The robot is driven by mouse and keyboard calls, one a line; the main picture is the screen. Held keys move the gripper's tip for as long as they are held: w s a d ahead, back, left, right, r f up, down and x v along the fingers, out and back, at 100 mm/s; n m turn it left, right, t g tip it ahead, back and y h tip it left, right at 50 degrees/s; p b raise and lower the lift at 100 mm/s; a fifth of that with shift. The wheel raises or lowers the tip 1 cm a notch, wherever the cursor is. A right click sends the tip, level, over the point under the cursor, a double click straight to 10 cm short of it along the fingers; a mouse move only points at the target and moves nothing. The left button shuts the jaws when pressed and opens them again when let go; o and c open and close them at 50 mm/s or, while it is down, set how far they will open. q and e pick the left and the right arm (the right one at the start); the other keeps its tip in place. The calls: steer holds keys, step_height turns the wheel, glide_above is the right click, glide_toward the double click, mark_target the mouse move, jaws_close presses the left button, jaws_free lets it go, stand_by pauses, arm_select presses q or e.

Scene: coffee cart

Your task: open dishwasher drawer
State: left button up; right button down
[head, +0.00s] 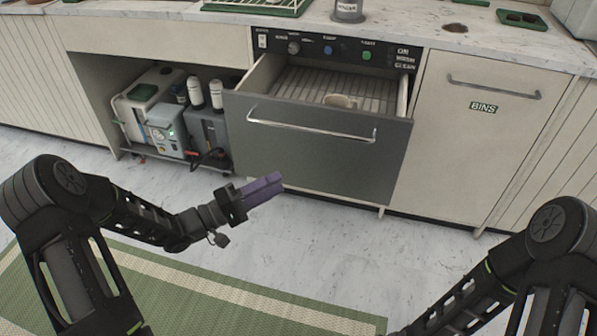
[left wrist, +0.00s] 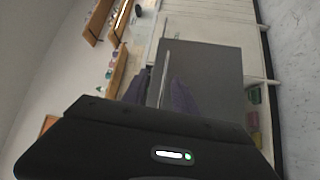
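The dishwasher drawer (head: 300,155) is a grey-fronted drawer under the counter, pulled part way out. Its slatted rack shows inside, with a small pale cup (head: 340,101) on it. The silver bar handle (head: 310,127) runs across the front; it also shows in the left wrist view (left wrist: 165,72). My left gripper (head: 277,181) has purple fingers and hangs in front of the drawer, below the handle and apart from it. In the left wrist view its fingers (left wrist: 161,92) are spread, with nothing held. My right arm shows at lower right; its gripper is out of frame.
A bins door (head: 483,107) is right of the drawer. Left is an open bay with a machine (head: 165,130) and bottles. A control panel (head: 335,49) sits above the drawer. The floor before the drawer is clear, with a green mat (head: 180,290) nearer me.

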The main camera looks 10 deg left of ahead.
arm_select(q)
steer(key=x, duration=0.7)
steer(key=shift+d, duration=0.25)
steer(key=shift+w, duration=0.15)
steer(key=shift+c, duration=0.3)
jaws_close()
stand_by(0.7)
steer(key=shift+o, duration=0.3)
jaws_free()
steer(key=v, duration=0.8)
